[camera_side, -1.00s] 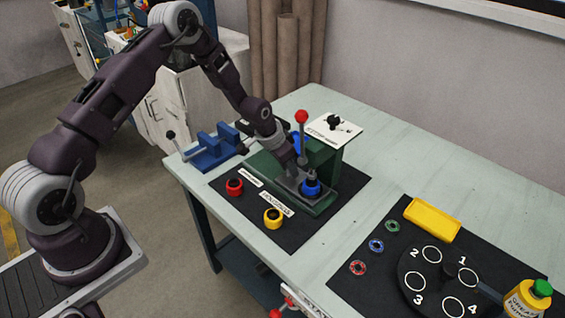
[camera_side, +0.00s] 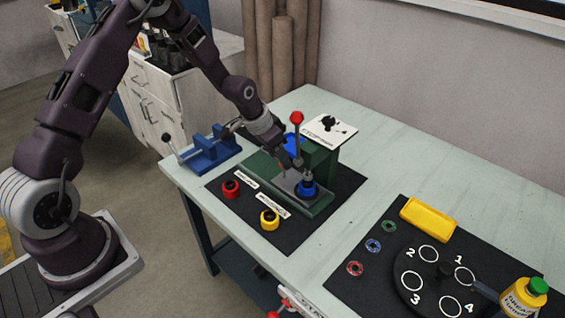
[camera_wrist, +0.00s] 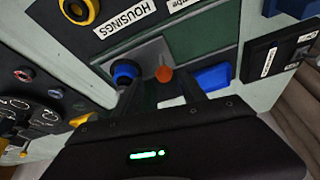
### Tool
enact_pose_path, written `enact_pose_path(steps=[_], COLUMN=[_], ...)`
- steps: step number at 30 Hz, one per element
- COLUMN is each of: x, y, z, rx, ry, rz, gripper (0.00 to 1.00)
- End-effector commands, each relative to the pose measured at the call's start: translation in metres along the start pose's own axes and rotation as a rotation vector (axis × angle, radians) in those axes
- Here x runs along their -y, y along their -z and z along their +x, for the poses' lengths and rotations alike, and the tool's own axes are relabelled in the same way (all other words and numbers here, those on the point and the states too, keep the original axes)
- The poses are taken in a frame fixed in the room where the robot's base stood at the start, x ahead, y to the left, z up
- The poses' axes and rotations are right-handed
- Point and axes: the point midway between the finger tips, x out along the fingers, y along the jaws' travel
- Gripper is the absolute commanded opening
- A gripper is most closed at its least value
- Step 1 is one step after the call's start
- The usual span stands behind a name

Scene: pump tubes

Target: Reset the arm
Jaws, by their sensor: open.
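My gripper (camera_side: 294,160) is over the green press (camera_side: 318,157), above and to the left of the blue housing (camera_side: 308,189). In the wrist view its two fingers (camera_wrist: 161,84) stand apart with nothing held between them. The blue housing sits on the grey plate of the press, and it also shows in the wrist view (camera_wrist: 124,72) near the left finger. A red-knobbed lever (camera_side: 296,118) stands upright at the press, close to my gripper. The fingertips are small and partly unclear in the side view.
A red housing (camera_side: 231,188) and a yellow housing (camera_side: 269,219) stand on the black mat. A blue vise (camera_side: 208,151) is at the left. A numbered turntable (camera_side: 435,281), yellow tray (camera_side: 428,218) and grease bottle (camera_side: 523,298) are at the right. Air above the table is free.

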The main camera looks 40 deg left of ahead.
Motion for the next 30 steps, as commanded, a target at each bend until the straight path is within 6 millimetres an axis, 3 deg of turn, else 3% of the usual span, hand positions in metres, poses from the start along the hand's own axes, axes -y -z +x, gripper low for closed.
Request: enact_pose_path(steps=[8, 10, 11, 14, 16, 19, 21, 25, 30], x=[0.000, -0.002, -0.004, -0.015, -0.028, -0.052, -0.069, -0.099, -0.121], y=[0.001, 0.005, 0.007, 0.011, 0.004, -0.024, -0.052, -0.117, -0.178], z=[-0.003, -0.017, -0.030, -0.096, -0.153, -0.231, -0.276, -0.335, -0.362], rx=[-0.001, -0.003, -0.003, -0.003, -0.006, -0.016, -0.032, -0.065, -0.091], ry=[0.001, 0.012, 0.020, 0.063, 0.097, 0.134, 0.148, 0.139, 0.100], rz=[0.001, 0.007, 0.011, 0.019, 0.013, -0.017, -0.048, -0.111, -0.166], gripper=[0.49, 0.49, 0.49, 0.49, 0.49, 0.49, 0.49, 0.49, 0.49])
